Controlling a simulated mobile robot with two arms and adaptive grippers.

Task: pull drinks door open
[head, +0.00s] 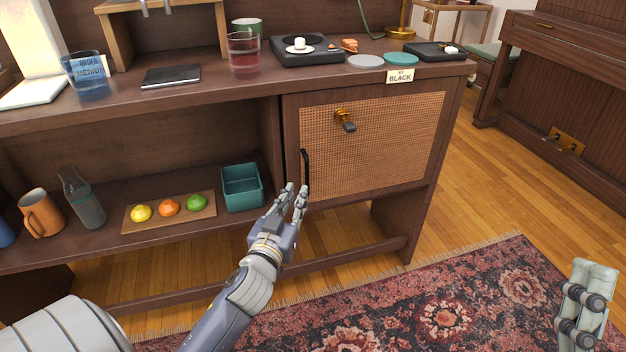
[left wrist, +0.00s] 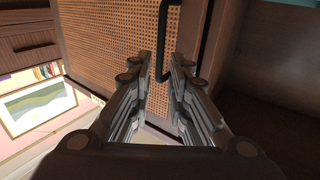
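The drinks door (head: 390,135) is a woven cane panel in a dark wood frame on the right of the cabinet; it looks shut. Its black bar handle (head: 305,172) stands upright at the door's left edge. My left gripper (head: 297,190) is at the handle's lower end, fingers pointing at the door. In the left wrist view the fingers (left wrist: 162,62) are apart, with the handle (left wrist: 163,40) just beyond and between the tips; contact cannot be told. A brass fitting with a dark tab (head: 345,120) sits high on the door. My right gripper (head: 585,300) is at the right edge, away from the cabinet.
The open shelf left of the door holds a teal bin (head: 242,188), a fruit board (head: 169,212), a bottle (head: 82,200) and an orange mug (head: 40,212). Glasses and a turntable-like black box (head: 306,50) stand on top. A patterned rug (head: 440,310) covers the floor in front.

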